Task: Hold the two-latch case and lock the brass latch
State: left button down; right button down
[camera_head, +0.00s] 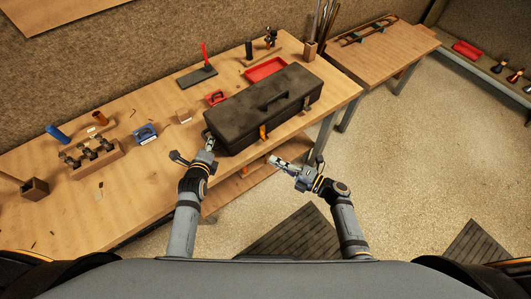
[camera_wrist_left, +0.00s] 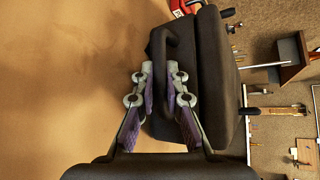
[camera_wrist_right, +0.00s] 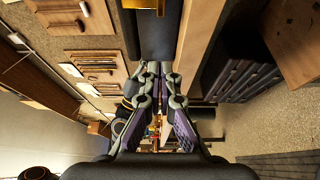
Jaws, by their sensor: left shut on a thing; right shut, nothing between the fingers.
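The dark two-latch case (camera_head: 250,107) sits closed on the bench with its top handle (camera_head: 275,101). One orange-brass latch (camera_head: 263,132) shows on its front face, and a smaller second latch (camera_head: 306,103) is further right. My left gripper (camera_head: 209,144) is at the case's left end. In the left wrist view its fingers (camera_wrist_left: 161,82) are shut on the dark end handle (camera_wrist_left: 166,40). My right gripper (camera_head: 276,161) is shut and empty, in front of the case and apart from it. In the right wrist view, a brass-coloured latch (camera_wrist_right: 143,4) shows beyond the fingertips (camera_wrist_right: 153,70). Whether either latch is locked cannot be told.
The wooden bench (camera_head: 150,185) holds a red tray (camera_head: 266,69) behind the case. A blue-handled item (camera_head: 145,133) and a wooden block with dark parts (camera_head: 94,158) stand to the left. Floor is open in front of the case on the right.

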jog(key=shift+v, duration=1.15)
pick_arm(q)
jog(key=c, duration=1.3)
grip_release()
jog(key=shift+s, duration=0.1)
